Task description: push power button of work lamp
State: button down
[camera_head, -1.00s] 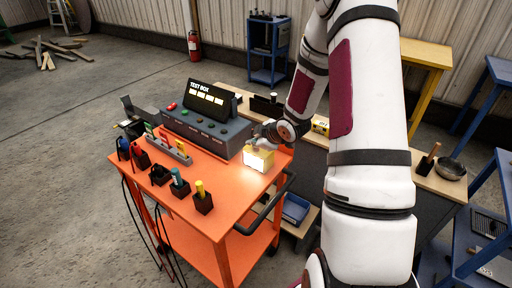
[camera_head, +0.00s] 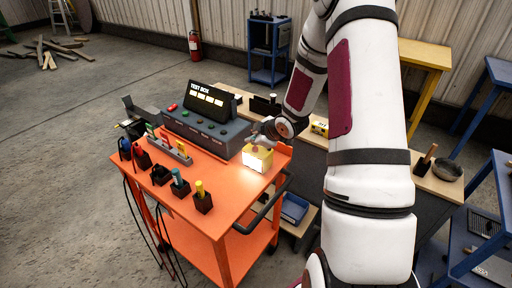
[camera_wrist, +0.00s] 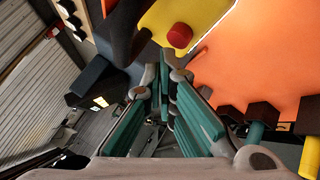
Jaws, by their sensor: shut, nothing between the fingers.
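The work lamp (camera_head: 261,160) is a small yellow box with a bright, glowing front face. It stands on the right back part of the orange cart top. In the wrist view its yellow top (camera_wrist: 165,22) shows a round red button (camera_wrist: 180,35). My gripper (camera_head: 258,142) is right at the top of the lamp in the head view. In the wrist view its teal-padded fingers (camera_wrist: 163,72) are shut and empty, with the button beyond and to the right of their tips. I cannot tell whether the fingers touch the lamp.
A grey test box (camera_head: 207,122) stands left of the lamp on the orange cart (camera_head: 226,212). Several black holders with coloured handles (camera_head: 203,197) line the cart's front left. A bench (camera_head: 310,140) with small items is behind my arm. The cart top in front of the lamp is clear.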

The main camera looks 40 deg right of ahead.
notch_tip(320, 180, up, 4)
jog(key=p, duration=0.2)
jog(key=shift+s+r+p, duration=0.1)
jog(key=shift+s+p, duration=0.05)
jog(key=shift+p, duration=0.25)
jog(key=shift+r, duration=0.45)
jog(key=shift+r, duration=0.15)
notch_tip(320, 180, up, 10)
jog(key=m+g+h, duration=0.1)
jog(key=m+h, duration=0.1)
send_over(254, 149)
jog(key=s+a, duration=0.2)
jog(key=s+a+r+m+g+h, duration=0.1)
jog(key=s+a+r+m, duration=0.2)
jog(key=s+a+r, duration=0.45)
jog(key=s+a+r+m+y, duration=0.1)
jog(key=s+a+r, duration=0.2)
jog(key=s, duration=0.5)
jog(key=s+a+r+m+g, duration=0.1)
jog(key=s+a+r+m, duration=0.1)
jog(key=s, duration=0.6)
jog(key=s+a+r+m+y, duration=0.1)
jog(key=s+a+r, duration=0.3)
jog(key=s+a, duration=0.2)
jog(key=shift+s+a+g+y, duration=0.3)
jog(key=shift+s, duration=0.85)
